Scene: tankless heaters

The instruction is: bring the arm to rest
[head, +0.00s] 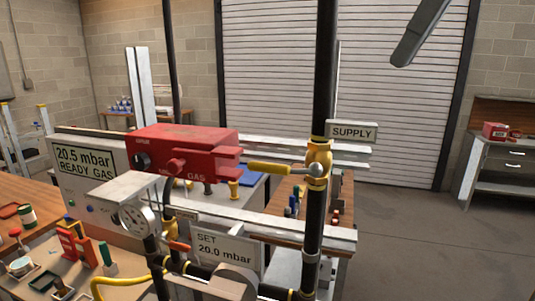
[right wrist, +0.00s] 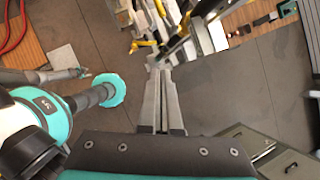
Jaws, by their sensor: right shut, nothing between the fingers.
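My right gripper (head: 404,52) shows at the top right of the head view as a grey bar with a dark end. It hangs in the air in front of the shutter, apart from the pipes. In the right wrist view its two long grey fingers (right wrist: 158,68) lie together, shut and empty. My left gripper does not show clearly in either view.
A black gas pipe with a yellow-handled valve (head: 270,168) stands in the middle, beside a SUPPLY sign (head: 352,131).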

